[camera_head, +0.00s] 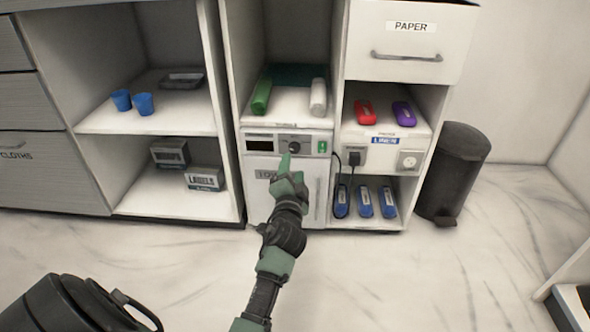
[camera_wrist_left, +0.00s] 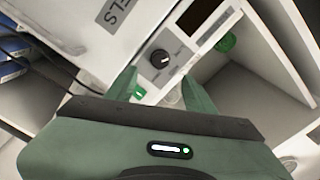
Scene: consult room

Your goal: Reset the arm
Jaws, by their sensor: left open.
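My left gripper (camera_head: 287,170) is open and empty, in front of the white towel cabinet (camera_head: 265,199) in the middle of the shelving. Its fingers hide part of the cabinet's door label. In the left wrist view the two green fingers of the left gripper (camera_wrist_left: 160,88) stand apart, with the black knob (camera_wrist_left: 160,59) showing between and beyond them. The knob (camera_head: 294,147) sits on the cabinet's top panel, between a dark display (camera_head: 260,146) and a green switch (camera_head: 322,147). I cannot tell whether a finger touches the panel. My right gripper is not in view.
To the right are a red item (camera_head: 365,113), a purple item (camera_head: 404,113), a cabled socket (camera_head: 354,157) and several blue items below. A black bin (camera_head: 452,173) stands right. Floor (camera_head: 390,275) is clear.

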